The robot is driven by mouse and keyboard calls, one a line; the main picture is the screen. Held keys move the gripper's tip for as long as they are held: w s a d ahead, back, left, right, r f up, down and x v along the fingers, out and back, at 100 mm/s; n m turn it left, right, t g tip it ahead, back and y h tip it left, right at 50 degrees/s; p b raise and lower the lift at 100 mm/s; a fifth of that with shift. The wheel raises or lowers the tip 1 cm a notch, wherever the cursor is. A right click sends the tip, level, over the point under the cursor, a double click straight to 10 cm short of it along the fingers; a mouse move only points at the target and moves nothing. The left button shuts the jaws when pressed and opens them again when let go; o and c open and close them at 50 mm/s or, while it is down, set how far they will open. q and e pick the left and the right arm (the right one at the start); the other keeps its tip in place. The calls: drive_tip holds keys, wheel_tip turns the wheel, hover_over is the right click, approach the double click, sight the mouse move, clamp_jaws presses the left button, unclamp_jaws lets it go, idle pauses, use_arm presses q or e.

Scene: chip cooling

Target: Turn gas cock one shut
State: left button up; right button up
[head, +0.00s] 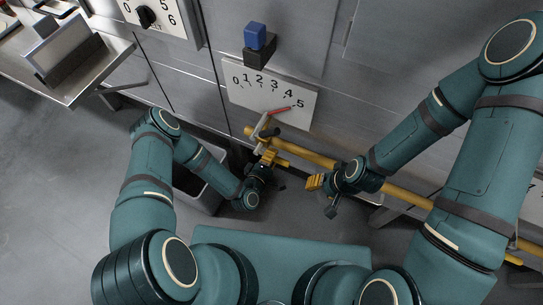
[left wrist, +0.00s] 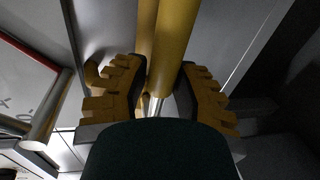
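A yellow gas pipe (head: 300,156) runs along the front of the grey cabinets. At its left end stands a pale lever-like fitting with an orange-red end (head: 262,126), which looks like a gas cock. Above it is a white plate (head: 300,104) numbered 0 to 5, with a red pointer (head: 279,110) towards 5. My left gripper (head: 268,158) is just below the fitting. In the left wrist view its yellow fingers (left wrist: 155,95) are apart, with a yellow pipe (left wrist: 174,45) between them; contact is unclear. My right gripper (head: 316,183) is below the pipe, its opening unclear.
A blue block (head: 255,36) sits on a dark block above the plate. A black knob (head: 146,16) is on another numbered panel at upper left. A metal tray (head: 105,70) juts out at left. A grey bin (head: 205,192) stands behind my left forearm.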

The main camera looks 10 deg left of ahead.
use_arm(q)
drive_tip(key=o, duration=0.3)
drive_tip(key=shift+s, duration=0.15)
drive_tip(key=v, duration=1.1)
drive_tip(key=shift+s+a, duration=0.2)
drive_tip(key=shift+s, duration=0.15)
drive_tip(key=shift+r, duration=0.15)
drive_tip(key=s+r+m+g+y, duration=0.1)
drive_tip(key=s+r+m+g, duration=0.2)
drive_tip(key=r+m+g, duration=0.6)
drive_tip(key=m+g, duration=0.4)
drive_tip(key=shift+r, duration=0.35)
